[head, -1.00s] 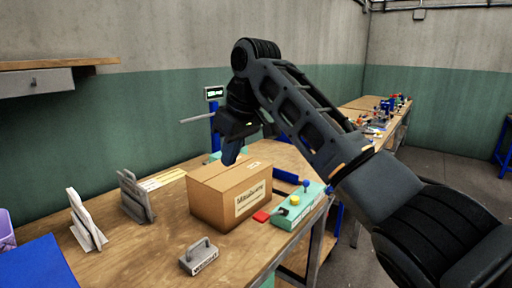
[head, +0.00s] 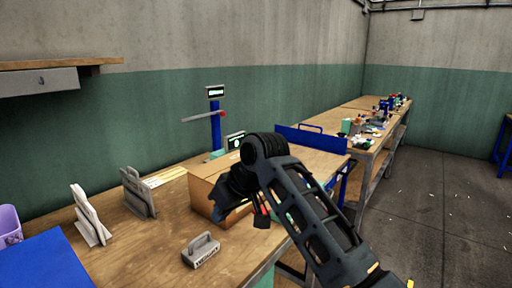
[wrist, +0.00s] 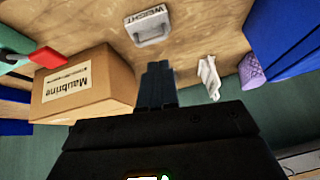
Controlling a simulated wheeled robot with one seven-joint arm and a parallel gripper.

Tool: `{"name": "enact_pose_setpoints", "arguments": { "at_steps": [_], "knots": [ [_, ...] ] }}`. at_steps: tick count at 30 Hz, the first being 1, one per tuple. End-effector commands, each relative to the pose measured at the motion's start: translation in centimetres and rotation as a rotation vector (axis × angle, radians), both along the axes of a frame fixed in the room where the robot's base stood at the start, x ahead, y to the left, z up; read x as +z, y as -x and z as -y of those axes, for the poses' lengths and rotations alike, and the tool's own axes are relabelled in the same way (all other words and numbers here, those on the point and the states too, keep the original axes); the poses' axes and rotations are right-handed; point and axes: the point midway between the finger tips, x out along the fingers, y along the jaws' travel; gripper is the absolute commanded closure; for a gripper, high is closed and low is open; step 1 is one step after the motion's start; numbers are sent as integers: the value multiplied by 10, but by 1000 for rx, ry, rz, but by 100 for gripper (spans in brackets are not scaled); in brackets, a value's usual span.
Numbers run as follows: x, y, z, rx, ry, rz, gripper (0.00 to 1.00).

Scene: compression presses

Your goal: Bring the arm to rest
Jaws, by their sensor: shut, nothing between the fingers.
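My gripper (head: 220,214) hangs in front of the cardboard box (head: 203,194) in the head view, with my arm folded down toward the lower right. In the wrist view the two blue-grey fingers (wrist: 157,72) are together with nothing between them. They point toward the grey weight (wrist: 148,27) but are apart from it. The same box, labelled Maubrine, stands to their left in the wrist view (wrist: 108,82). In the head view the weight (head: 200,250) lies on the wooden bench in front of the box. My arm hides the box's right part.
The bench (head: 130,255) also bears two upright holders (head: 138,192) (head: 90,215), a blue surface (head: 45,265) and a purple bin (head: 9,225) at left. A blue post (head: 215,130) stands behind the box. A blue panel (head: 310,139) and a second cluttered bench (head: 350,112) lie farther right.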

Motion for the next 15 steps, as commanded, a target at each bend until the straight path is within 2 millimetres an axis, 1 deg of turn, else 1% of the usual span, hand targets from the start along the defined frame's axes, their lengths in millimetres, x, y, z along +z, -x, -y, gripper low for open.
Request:
{"name": "enact_pose_setpoints", "arguments": {
  "at_steps": [1,3,5,6,9,11,12,15],
  "knots": [
    [-23,10,-1,-16,-31,-3,100],
    [-48,22,-2,-46,-80,9,100],
    [-67,32,-2,-74,-120,20,100],
    [-80,40,-1,-95,-145,26,100],
    [-109,60,4,-149,-204,46,100],
    [-124,73,8,-185,-238,56,100],
    [-135,82,12,-211,-258,65,100],
    [-157,106,22,-275,-304,88,100]
  ]
}}
